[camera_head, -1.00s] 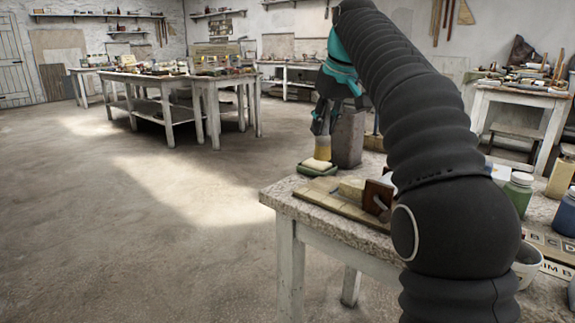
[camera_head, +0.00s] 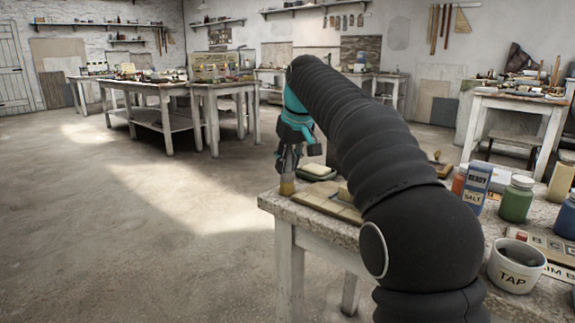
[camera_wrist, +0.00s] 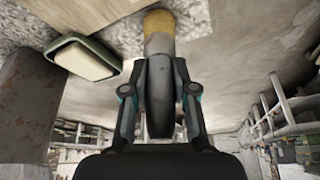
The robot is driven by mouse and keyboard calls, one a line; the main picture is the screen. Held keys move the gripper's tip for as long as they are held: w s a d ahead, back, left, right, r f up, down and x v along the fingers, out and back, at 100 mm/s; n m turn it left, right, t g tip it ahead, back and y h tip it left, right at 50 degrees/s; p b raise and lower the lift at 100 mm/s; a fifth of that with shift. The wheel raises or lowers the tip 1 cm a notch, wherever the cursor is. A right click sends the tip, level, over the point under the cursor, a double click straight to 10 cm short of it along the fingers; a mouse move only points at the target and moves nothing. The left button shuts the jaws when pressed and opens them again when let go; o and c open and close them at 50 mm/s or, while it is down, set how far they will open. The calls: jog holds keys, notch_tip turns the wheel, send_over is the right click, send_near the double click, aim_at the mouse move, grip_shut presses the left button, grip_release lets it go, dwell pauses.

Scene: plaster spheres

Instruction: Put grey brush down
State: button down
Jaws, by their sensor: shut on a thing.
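My gripper (camera_head: 289,150) is shut on the grey brush and holds it upright, bristles down. The brush's yellow bristles (camera_head: 287,187) show at the left corner of the stone-topped table (camera_head: 283,207). In the wrist view, the brush's grey handle (camera_wrist: 160,100) runs between the fingers of my gripper (camera_wrist: 160,65), with the pale ferrule and yellow bristles beyond. The bristles lie close to the table edge. I cannot tell whether they touch the top.
A cream block in a green dish (camera_head: 317,171) is just right of the brush; it also shows in the wrist view (camera_wrist: 85,58). A grey stone block (camera_wrist: 28,100) stands nearby. A TAP cup (camera_head: 515,266) and green jar (camera_head: 517,199) are at right. Open floor is left.

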jog(key=shift+f, duration=0.15)
jog(key=c, duration=0.9)
grip_release()
jog(key=shift+p+v, duration=0.65)
jog(key=shift+v, duration=5.55)
